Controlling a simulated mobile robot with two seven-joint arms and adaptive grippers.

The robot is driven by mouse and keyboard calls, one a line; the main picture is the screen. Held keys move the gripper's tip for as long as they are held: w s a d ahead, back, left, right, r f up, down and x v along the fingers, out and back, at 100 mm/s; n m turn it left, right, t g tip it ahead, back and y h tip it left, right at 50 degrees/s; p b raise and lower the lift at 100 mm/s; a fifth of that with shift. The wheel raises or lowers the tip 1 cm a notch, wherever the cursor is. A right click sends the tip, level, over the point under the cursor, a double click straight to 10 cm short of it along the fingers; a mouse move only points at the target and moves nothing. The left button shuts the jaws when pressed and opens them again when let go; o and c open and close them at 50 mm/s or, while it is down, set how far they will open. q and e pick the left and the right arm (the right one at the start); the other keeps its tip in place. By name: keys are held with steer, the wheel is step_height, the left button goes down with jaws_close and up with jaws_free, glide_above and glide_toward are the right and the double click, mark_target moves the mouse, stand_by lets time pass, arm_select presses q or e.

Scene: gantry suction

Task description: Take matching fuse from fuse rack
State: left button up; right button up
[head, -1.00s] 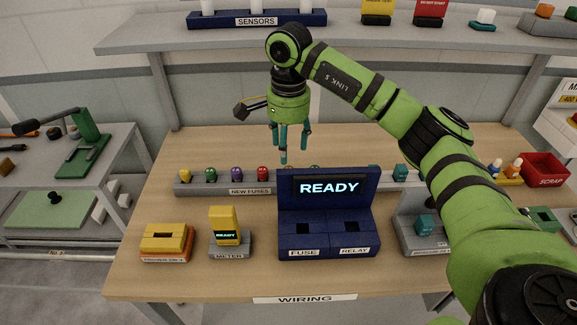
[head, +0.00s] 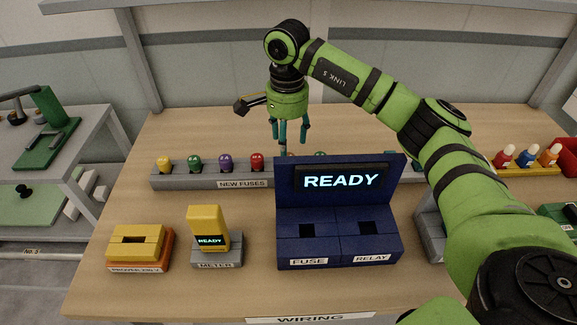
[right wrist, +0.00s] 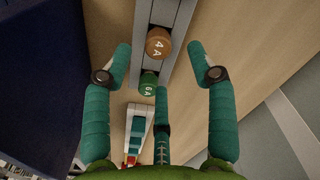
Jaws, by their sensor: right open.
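The grey fuse rack (head: 200,181), labelled NEW FUSES, stands behind the blue READY unit. Yellow (head: 164,163), green (head: 194,163), purple (head: 225,162) and red (head: 257,162) fuses stand upright along its left part. The unit hides part of the rack. My right gripper (head: 290,135) points down above the rack, near the unit's back. In the right wrist view it is open (right wrist: 159,58) and empty, its fingers spread around a brown fuse marked 4 A (right wrist: 158,42) and a green fuse marked 6 A (right wrist: 149,83). I cannot tell whether it touches either. My left gripper is out of view.
The blue unit (head: 340,240) has dark FUSE and RELAY slots in front. A yellow meter (head: 208,230) and a yellow-orange block (head: 138,245) stand to its left. My right arm crosses the right side. The tabletop behind the rack's left part is clear.

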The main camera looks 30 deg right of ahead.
mark_target(289, 154)
steer(key=f, duration=0.1)
steer(key=f+p, duration=0.1)
steer(key=f, duration=0.1)
steer(key=f+p, duration=0.1)
steer(key=shift+s+f, duration=0.15)
steer(key=shift+s, duration=0.1)
steer(key=shift+w+d+f, duration=0.1)
steer(key=shift+w+f, duration=0.05)
steer(key=shift+f, duration=0.4)
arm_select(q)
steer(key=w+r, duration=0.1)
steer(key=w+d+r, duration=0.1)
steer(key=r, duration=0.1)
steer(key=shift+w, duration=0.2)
arm_select(e)
jaws_close()
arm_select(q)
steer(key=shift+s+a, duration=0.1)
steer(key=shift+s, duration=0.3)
